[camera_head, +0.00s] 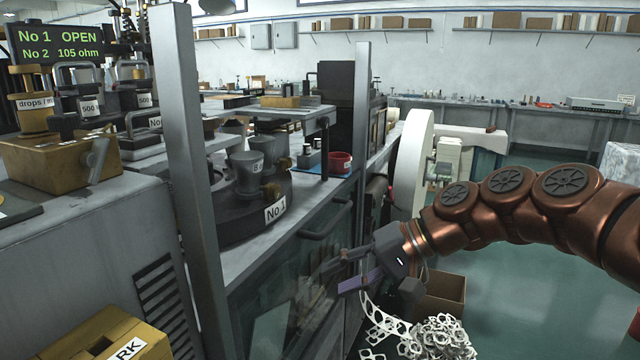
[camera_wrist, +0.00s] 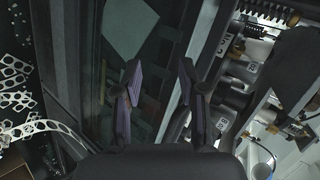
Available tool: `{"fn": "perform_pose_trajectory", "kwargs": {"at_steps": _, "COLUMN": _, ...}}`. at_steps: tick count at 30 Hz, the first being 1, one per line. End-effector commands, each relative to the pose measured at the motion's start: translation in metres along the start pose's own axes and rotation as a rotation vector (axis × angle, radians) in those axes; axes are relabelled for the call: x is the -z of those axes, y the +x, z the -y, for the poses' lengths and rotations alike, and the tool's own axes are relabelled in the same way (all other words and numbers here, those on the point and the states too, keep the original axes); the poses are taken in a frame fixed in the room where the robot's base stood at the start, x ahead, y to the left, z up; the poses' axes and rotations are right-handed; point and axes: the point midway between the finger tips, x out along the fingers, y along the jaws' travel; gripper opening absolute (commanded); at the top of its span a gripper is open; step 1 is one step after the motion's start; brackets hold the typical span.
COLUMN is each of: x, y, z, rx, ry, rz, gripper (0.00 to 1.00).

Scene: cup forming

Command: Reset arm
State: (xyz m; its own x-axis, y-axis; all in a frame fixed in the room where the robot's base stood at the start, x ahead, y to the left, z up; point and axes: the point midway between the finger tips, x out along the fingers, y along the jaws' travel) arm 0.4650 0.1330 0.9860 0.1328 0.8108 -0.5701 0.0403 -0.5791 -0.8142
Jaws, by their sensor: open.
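My gripper (camera_head: 352,271) is at the end of my copper-coloured arm, which reaches in from the right. It hangs in front of the machine's glass-panelled front, below the bench edge. In the wrist view my gripper (camera_wrist: 159,82) has its two fingers spread apart, with nothing between them. The dark glass panel (camera_wrist: 150,30) shows behind the fingers. Whether the fingers touch the panel I cannot tell.
A pile of white punched scrap (camera_head: 437,338) lies on the floor below my gripper, beside a cardboard box (camera_head: 440,293). A grey upright post (camera_head: 190,150) stands left. A round dark fixture marked No 1 (camera_head: 235,222) sits on the bench. Green floor is clear at right.

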Motion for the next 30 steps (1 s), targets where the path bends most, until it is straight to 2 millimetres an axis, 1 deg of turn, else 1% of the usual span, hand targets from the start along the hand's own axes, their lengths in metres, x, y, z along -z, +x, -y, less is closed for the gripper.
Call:
{"fn": "perform_pose_trajectory", "kwargs": {"at_steps": 1, "x": -0.026, "y": 0.009, "z": -0.007, "rx": -0.075, "ry": -0.026, "rz": 0.039, "gripper": 0.41}}
{"fn": "perform_pose_trajectory", "kwargs": {"at_steps": 2, "x": -0.041, "y": 0.014, "z": -0.012, "rx": -0.116, "ry": -0.039, "rz": 0.061, "gripper": 0.41}}
{"fn": "perform_pose_trajectory", "kwargs": {"at_steps": 3, "x": -0.058, "y": 0.019, "z": -0.021, "rx": -0.175, "ry": -0.052, "rz": 0.087, "gripper": 0.41}}
{"fn": "perform_pose_trajectory", "kwargs": {"at_steps": 5, "x": -0.086, "y": 0.025, "z": -0.039, "rx": -0.265, "ry": -0.064, "rz": 0.129, "gripper": 0.41}}
{"fn": "perform_pose_trajectory", "kwargs": {"at_steps": 6, "x": -0.102, "y": 0.026, "z": -0.051, "rx": -0.324, "ry": -0.071, "rz": 0.152, "gripper": 0.41}}
{"fn": "perform_pose_trajectory", "kwargs": {"at_steps": 8, "x": -0.128, "y": 0.027, "z": -0.073, "rx": -0.415, "ry": -0.073, "rz": 0.189, "gripper": 0.41}}
{"fn": "perform_pose_trajectory", "kwargs": {"at_steps": 9, "x": -0.144, "y": 0.025, "z": -0.087, "rx": -0.474, "ry": -0.069, "rz": 0.211, "gripper": 0.41}}
{"fn": "perform_pose_trajectory", "kwargs": {"at_steps": 12, "x": -0.179, "y": 0.017, "z": -0.121, "rx": -0.603, "ry": -0.053, "rz": 0.255, "gripper": 0.41}}
{"fn": "perform_pose_trajectory", "kwargs": {"at_steps": 15, "x": -0.206, "y": 0.007, "z": -0.148, "rx": -0.701, "ry": -0.027, "rz": 0.291, "gripper": 0.41}}
{"fn": "perform_pose_trajectory", "kwargs": {"at_steps": 18, "x": -0.227, "y": -0.004, "z": -0.169, "rx": -0.776, "ry": -0.001, "rz": 0.314, "gripper": 0.41}}
{"fn": "perform_pose_trajectory", "kwargs": {"at_steps": 27, "x": -0.282, "y": -0.038, "z": -0.217, "rx": -0.952, "ry": 0.090, "rz": 0.371, "gripper": 0.41}}
{"fn": "perform_pose_trajectory", "kwargs": {"at_steps": 28, "x": -0.287, "y": -0.042, "z": -0.221, "rx": -0.967, "ry": 0.100, "rz": 0.375, "gripper": 0.41}}
{"fn": "perform_pose_trajectory", "kwargs": {"at_steps": 30, "x": -0.283, "y": -0.048, "z": -0.207, "rx": -0.960, "ry": 0.092, "rz": 0.369, "gripper": 0.41}}
